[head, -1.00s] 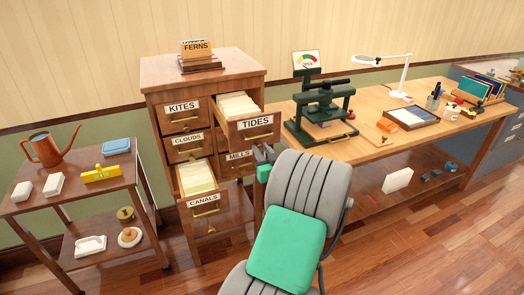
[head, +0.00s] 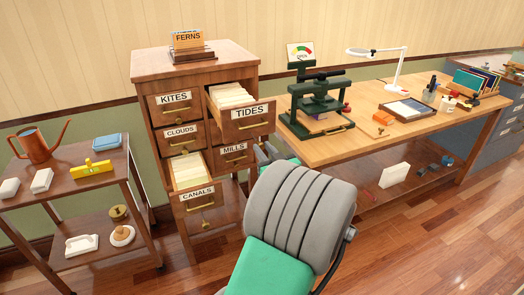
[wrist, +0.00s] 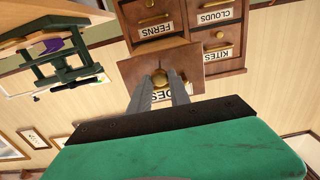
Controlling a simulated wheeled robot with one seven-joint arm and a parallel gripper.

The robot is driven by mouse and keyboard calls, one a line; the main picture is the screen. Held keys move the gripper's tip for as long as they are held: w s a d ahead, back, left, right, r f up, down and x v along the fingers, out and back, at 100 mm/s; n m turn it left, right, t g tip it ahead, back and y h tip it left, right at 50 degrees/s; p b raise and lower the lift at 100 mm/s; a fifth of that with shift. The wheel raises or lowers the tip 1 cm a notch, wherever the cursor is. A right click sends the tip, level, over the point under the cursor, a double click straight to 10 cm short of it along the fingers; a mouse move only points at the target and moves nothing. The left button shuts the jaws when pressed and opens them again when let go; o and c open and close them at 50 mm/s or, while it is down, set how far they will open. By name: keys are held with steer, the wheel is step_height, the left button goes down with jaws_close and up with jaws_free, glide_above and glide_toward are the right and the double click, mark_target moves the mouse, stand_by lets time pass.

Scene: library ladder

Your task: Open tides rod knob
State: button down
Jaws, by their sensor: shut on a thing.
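The TIDES drawer (head: 246,126) stands pulled out of the wooden card cabinet at upper right, with cards in it. Its front also shows upside down in the wrist view (wrist: 140,72), the label partly covered. There a round brass knob (wrist: 174,76) on this front sits between the two grey fingers of my gripper (wrist: 171,82), which is shut on it. In the head view my gripper (head: 267,152) is just below the drawer front, mostly hidden behind my arm, and the knob is hidden.
The CANALS drawer (head: 196,189) also stands out, low on the cabinet. A green press (head: 316,107) stands on the desk at right. A trolley (head: 100,183) stands at left.

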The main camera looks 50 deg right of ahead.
steer(key=c, duration=1.2)
jaws_free()
steer(key=b+v, duration=0.1)
steer(key=v, duration=0.7)
steer(key=shift+w, duration=0.1)
